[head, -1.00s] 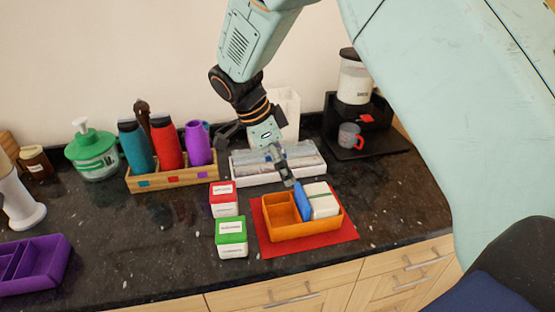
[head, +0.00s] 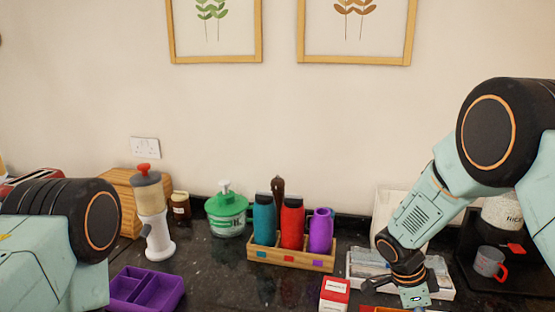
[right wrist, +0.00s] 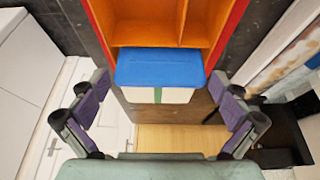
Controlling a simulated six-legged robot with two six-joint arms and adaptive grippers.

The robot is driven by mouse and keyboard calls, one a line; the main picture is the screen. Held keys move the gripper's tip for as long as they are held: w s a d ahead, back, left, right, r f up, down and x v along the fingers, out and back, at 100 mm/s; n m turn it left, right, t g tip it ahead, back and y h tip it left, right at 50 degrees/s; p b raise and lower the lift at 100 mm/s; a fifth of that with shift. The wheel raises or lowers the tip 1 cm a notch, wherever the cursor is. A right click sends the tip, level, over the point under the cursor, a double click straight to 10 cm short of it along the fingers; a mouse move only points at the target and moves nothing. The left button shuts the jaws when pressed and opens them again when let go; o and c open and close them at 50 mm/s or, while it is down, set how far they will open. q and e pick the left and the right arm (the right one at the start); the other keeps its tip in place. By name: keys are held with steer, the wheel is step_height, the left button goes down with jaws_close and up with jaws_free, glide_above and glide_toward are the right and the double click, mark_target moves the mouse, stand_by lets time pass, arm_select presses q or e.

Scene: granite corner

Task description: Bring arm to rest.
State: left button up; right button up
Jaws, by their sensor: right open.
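My right arm comes down from the right in the head view, but its fingers are cut off at the bottom edge. In the right wrist view my right gripper (right wrist: 163,100) is open, with one finger on each side. A white box with a blue lid (right wrist: 160,67) lies between and beyond the fingers, apart from both. It sits at the near side of the orange divided tray (right wrist: 145,33); I cannot tell how deep in it. Only a sliver of the tray shows in the head view. A link of my left arm shows at left; its gripper is out of view.
A red-lidded box (head: 335,293) stands left of my right wrist. Behind are a wooden rack (head: 290,256) of bottles, a green jar (head: 227,213) and a grey-white tray (head: 359,268). A coffee machine with a cup (head: 489,262) stands right, a purple tray (head: 168,288) left.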

steer(key=shift+w+r, duration=0.1)
steer(key=shift+r, duration=0.75)
steer(key=shift+s+a+r, duration=0.1)
steer(key=shift+s+r, duration=0.15)
steer(key=shift+r, duration=0.15)
steer(key=shift+w+f, duration=0.1)
steer(key=shift+w, duration=0.05)
